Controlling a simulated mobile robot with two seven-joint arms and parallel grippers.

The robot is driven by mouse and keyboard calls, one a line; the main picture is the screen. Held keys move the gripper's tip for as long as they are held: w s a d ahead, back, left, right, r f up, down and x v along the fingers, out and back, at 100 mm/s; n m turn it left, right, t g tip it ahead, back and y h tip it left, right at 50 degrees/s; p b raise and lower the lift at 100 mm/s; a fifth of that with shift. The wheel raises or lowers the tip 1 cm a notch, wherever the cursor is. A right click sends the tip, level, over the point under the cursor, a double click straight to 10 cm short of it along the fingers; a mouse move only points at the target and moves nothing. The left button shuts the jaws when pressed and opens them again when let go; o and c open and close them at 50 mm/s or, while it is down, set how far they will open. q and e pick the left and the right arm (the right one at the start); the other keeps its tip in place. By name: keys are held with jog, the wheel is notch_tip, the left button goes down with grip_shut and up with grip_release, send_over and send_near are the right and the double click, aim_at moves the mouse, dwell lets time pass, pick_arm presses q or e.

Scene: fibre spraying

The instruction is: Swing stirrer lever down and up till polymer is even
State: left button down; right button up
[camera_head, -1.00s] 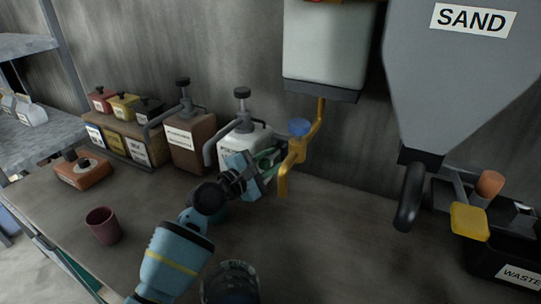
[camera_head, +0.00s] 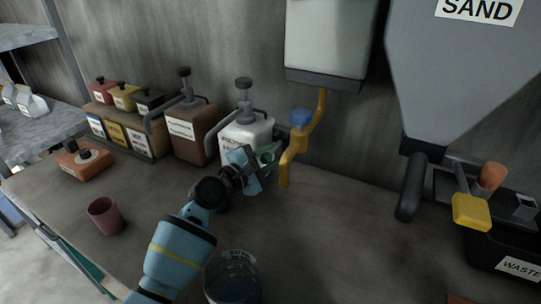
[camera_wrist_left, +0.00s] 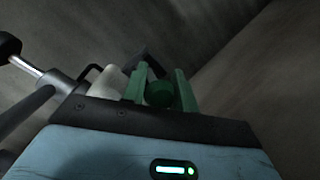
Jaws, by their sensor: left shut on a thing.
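My left gripper (camera_head: 266,157) reaches over the bench from the front, close in front of the white pump canister (camera_head: 248,133) and left of the yellow outlet pipe (camera_head: 290,155). A clear tub (camera_head: 232,278) with dark contents stands beside my left forearm. How even its contents are cannot be seen. My right gripper is out of view.
The white tank (camera_head: 326,40) hangs above the yellow pipe, which carries a blue valve knob (camera_head: 301,117). The sand hopper (camera_head: 445,75) and waste bin (camera_head: 510,250) are at right. A maroon cup (camera_head: 105,215) stands left. The bench's middle right is clear.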

pick_arm(q)
jog(key=shift+d+f, duration=0.1)
jog(key=shift+f, duration=0.25)
dwell(0.4)
jog(key=c, duration=1.3)
grip_release()
jog(key=shift+o, duration=1)
jog(key=shift+r, duration=0.25)
jog(key=shift+p+v, duration=0.35)
jog(key=shift+v, duration=3.6)
